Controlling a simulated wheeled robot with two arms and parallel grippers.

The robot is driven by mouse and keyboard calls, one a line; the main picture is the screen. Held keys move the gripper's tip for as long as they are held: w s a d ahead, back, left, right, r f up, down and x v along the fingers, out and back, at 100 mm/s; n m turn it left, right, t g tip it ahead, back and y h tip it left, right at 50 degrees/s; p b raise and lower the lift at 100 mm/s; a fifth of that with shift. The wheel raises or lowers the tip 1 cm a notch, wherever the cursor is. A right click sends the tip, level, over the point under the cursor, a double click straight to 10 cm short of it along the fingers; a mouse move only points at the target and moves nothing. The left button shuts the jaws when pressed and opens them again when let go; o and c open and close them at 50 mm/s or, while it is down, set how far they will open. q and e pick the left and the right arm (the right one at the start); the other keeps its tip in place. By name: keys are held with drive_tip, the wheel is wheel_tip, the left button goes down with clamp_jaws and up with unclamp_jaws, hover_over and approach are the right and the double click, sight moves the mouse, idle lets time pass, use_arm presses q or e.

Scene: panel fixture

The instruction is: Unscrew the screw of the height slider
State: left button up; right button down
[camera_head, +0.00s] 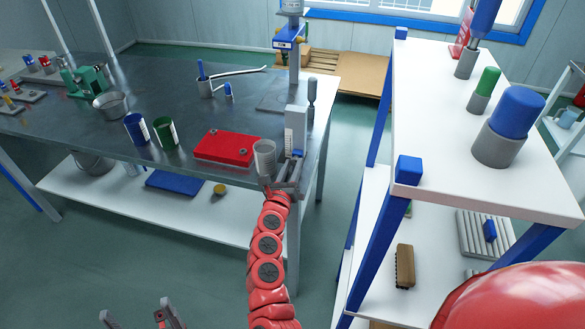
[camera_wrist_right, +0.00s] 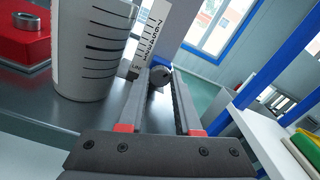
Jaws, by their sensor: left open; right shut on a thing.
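The height slider (camera_head: 296,128) is an upright white block with a printed scale at the table's right corner. Its scale also shows in the right wrist view (camera_wrist_right: 150,42). The screw (camera_wrist_right: 159,76) is a round grey knob at the slider's lower part, between my right fingertips. My right gripper (camera_head: 290,172) is shut on it, and it also shows in the right wrist view (camera_wrist_right: 160,84). The fingers hide the knob's sides. The screw is too small to make out in the head view. My left gripper (camera_head: 143,315) is open and empty at the bottom left, away from the table.
A grey cup with dark lines (camera_head: 264,158) stands close left of my right gripper. A red block (camera_head: 224,148), a green cup (camera_head: 166,134) and a blue cup (camera_head: 137,128) stand further left. A white shelf with blue posts (camera_head: 408,170) is on the right.

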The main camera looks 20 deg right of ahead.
drive_tip(key=shift+n, duration=1.1)
drive_tip(key=c, duration=0.6)
unclamp_jaws()
drive_tip(key=b+v, duration=0.1)
drive_tip(key=v, duration=1.6)
drive_tip(key=shift+s+a, duration=0.2)
